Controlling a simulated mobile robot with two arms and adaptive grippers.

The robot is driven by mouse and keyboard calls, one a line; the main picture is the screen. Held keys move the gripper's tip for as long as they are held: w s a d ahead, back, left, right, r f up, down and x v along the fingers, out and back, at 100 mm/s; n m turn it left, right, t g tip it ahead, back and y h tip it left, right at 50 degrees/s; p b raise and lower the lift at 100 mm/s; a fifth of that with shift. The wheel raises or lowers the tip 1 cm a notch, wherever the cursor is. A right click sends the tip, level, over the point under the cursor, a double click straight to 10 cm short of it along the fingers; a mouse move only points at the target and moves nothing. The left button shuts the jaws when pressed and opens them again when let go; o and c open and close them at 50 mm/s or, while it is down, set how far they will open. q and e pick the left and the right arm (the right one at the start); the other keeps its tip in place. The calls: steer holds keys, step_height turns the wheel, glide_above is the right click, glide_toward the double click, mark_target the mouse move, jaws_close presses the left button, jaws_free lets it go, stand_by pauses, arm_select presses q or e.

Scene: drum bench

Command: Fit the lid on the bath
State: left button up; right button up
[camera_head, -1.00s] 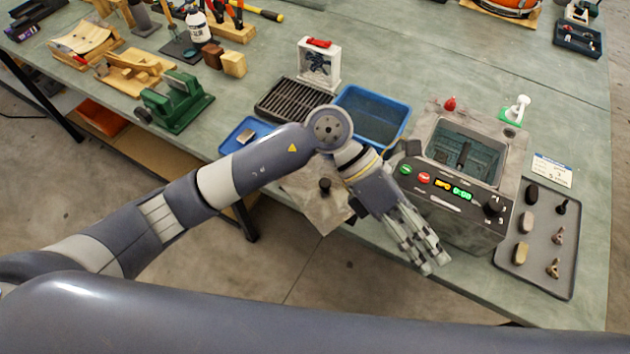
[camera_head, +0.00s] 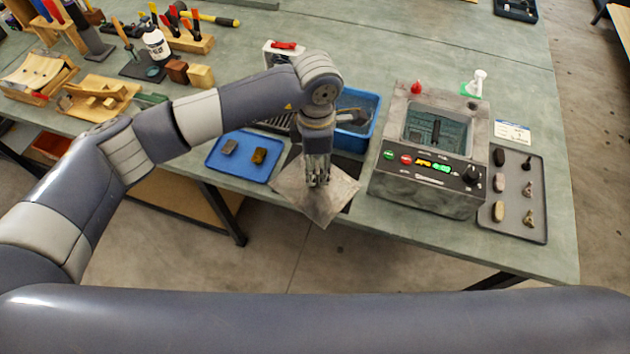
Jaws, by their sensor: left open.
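The bath (camera_head: 428,185) is a grey box with an open top, lit buttons and a black dial on its front, standing at the right of the bench. Its basin is uncovered, with a dark rack inside. The lid (camera_head: 335,203) is a thin grey metal plate at the bench's front edge, left of the bath, with one corner jutting past the edge. My left gripper (camera_head: 317,178) points down over the lid's middle and is open. It hides the lid's knob, and I cannot tell whether the fingers touch it. My right gripper is not in view.
A blue tub (camera_head: 369,108) stands behind my left wrist. A blue tray (camera_head: 217,158) with two small blocks lies left of the lid. A grey tray (camera_head: 540,195) of small parts lies right of the bath.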

mark_target(321, 204)
arm_select(q)
steer(key=shift+f, duration=0.3)
step_height(321, 204, down, 4)
steer(key=shift+w+r+p, duration=0.1)
steer(key=shift+r+p, duration=0.1)
steer(key=shift+p, duration=1)
steer(key=shift+f, duration=0.55)
jaws_close()
